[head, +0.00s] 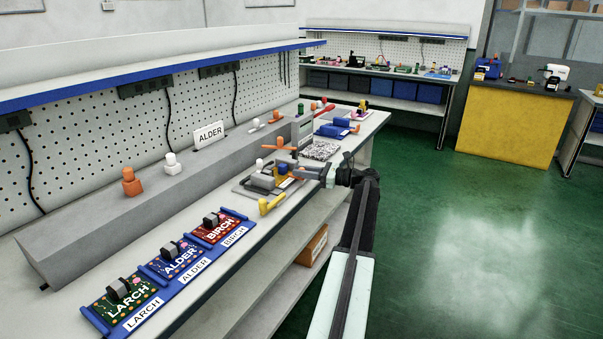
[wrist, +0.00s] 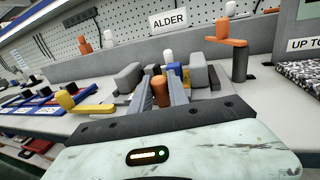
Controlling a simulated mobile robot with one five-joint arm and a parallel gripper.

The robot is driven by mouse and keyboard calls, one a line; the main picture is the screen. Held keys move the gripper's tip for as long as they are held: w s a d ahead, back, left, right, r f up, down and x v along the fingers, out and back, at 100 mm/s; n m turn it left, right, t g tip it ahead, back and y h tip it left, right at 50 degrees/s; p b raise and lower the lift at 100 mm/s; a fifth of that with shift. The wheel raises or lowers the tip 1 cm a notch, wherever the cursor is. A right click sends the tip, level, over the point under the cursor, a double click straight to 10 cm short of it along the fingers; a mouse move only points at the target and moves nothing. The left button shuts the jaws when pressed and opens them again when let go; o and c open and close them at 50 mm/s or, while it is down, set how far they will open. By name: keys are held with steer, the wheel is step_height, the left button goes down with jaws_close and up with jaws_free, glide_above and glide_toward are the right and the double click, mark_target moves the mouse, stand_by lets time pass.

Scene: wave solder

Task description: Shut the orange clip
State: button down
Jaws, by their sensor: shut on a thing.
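My gripper (head: 300,171) reaches in from the right over a grey fixture (head: 242,187) on the bench. In the wrist view my gripper (wrist: 160,84) has its two grey fingers on either side of an upright orange piece (wrist: 160,92) and is shut on it. Whether this piece belongs to a clip I cannot tell; its lower part is hidden. An orange lever clip (wrist: 225,42) with an upright knob stands on a dark post to the right, apart from my fingers; it also shows in the head view (head: 278,147). A yellow lever clip (wrist: 90,109) points out at left.
Grey blocks (wrist: 129,77) and a blue piece (wrist: 175,68) stand close around my fingers. Labelled boards in a blue rack (head: 190,263) lie nearer on the bench. A long grey ledge (head: 100,218) with orange and white pegs runs behind. The green floor (head: 470,230) at right is clear.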

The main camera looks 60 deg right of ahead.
steer(key=shift+w+y, duration=0.1)
steer(key=shift+y, duration=0.2)
steer(key=c, duration=1.3)
jaws_free()
steer(key=shift+o, duration=0.2)
steer(key=v, duration=0.7)
steer(key=shift+s, duration=0.4)
steer(key=shift+d, duration=0.2)
